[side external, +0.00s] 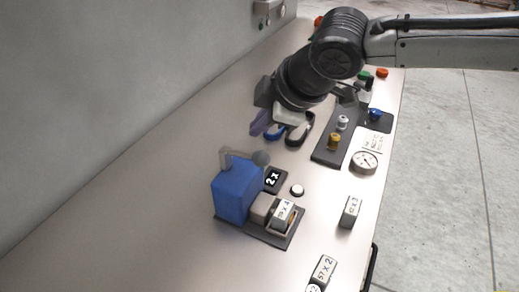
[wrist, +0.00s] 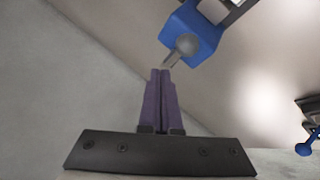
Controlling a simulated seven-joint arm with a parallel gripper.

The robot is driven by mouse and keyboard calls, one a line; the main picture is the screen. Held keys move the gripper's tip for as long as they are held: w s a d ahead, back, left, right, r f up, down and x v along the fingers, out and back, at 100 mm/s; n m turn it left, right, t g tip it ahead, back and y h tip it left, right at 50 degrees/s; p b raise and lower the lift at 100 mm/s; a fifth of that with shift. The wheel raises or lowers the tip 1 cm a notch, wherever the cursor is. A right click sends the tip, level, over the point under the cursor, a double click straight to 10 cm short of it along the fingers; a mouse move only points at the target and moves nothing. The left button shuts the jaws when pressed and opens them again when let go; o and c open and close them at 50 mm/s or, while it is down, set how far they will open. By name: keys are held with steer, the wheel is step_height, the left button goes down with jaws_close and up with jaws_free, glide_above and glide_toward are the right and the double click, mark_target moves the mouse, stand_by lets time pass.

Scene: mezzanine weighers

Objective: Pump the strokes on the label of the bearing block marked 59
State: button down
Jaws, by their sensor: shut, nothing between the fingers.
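My gripper (side external: 260,125) has purple fingers, which are shut and empty above the table. In the wrist view its fingertips (wrist: 161,73) are together, just below the grey knob in the picture. A blue box (side external: 233,195) with a grey lever and round knob (side external: 260,158) stands on a dark plate (side external: 268,237); the blue box (wrist: 190,28) and knob (wrist: 187,45) also show in the wrist view. Labelled blocks are a block ending in "x 4" (side external: 283,213) on the plate, one ending in "3" (side external: 350,212) and one reading "57 x 2" (side external: 323,269). I cannot make out 59.
A black "2 x" tile (side external: 274,179) and a round white button (side external: 297,190) lie beside the blue box. A dark panel (side external: 329,149) with white and yellow knobs and a round gauge (side external: 365,161) lie to the right. The table's left part is clear beside the wall.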

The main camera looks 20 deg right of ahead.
mark_target(265, 154)
steer(key=shift+s+d+f, duration=0.15)
steer(key=shift+f, duration=0.85)
steer(key=shift+f, duration=0.15)
stand_by(1.3)
steer(key=shift+f, duration=0.25)
steer(key=shift+s+d+f, duration=0.15)
steer(key=shift+d+f, duration=0.05)
steer(key=shift+f, duration=0.65)
steer(key=shift+s+d+f, duration=0.15)
steer(key=shift+f, duration=0.7)
stand_by(1.8)
steer(key=shift+w+a+r, duration=0.15)
steer(key=shift+a+r, duration=0.05)
steer(key=shift+r, duration=0.85)
steer(key=shift+w+a+r, duration=0.15)
steer(key=shift+r, duration=0.9)
steer(key=shift+w+a+r, duration=0.1)
steer(key=shift+r, duration=0.7)
steer(key=shift+w+a+r, duration=0.15)
steer(key=shift+r, duration=0.7)
steer(key=shift+w+a+r, duration=0.1)
steer(key=shift+r, duration=0.7)
